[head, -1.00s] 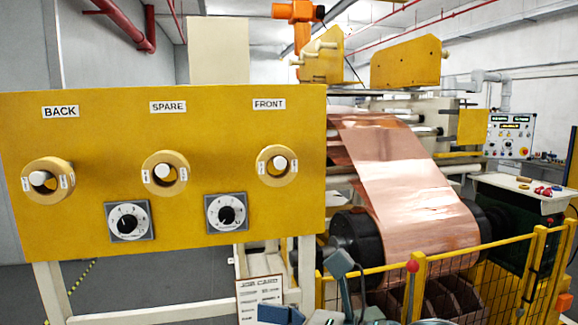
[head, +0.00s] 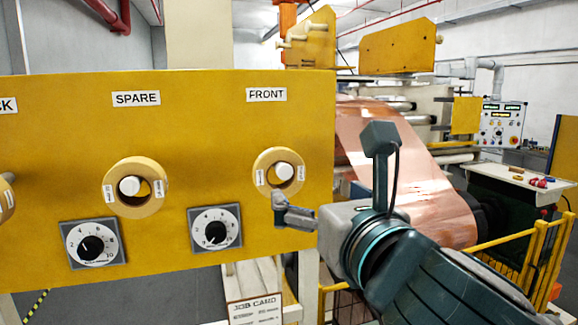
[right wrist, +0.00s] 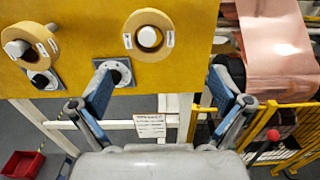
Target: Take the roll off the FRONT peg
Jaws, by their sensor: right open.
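The FRONT roll (head: 278,192) is a tan ring with small white tags, hanging around a white peg (head: 284,171) under the FRONT label (head: 266,95) on the yellow panel. It also shows in the right wrist view (right wrist: 150,55), at top centre. My right gripper (head: 288,212) is open and empty, with its fingertips in the picture just below the FRONT roll. In the right wrist view its two fingers (right wrist: 163,75) are spread wide, below the roll and apart from it. My left gripper is not in view.
The SPARE roll (head: 135,211) hangs to the left on the yellow panel (head: 50,130). A dial (head: 214,228) sits below and left of the FRONT roll. Copper foil (head: 375,135) and a yellow rail (head: 500,240) are at the right. A red bin (right wrist: 22,163) stands on the floor.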

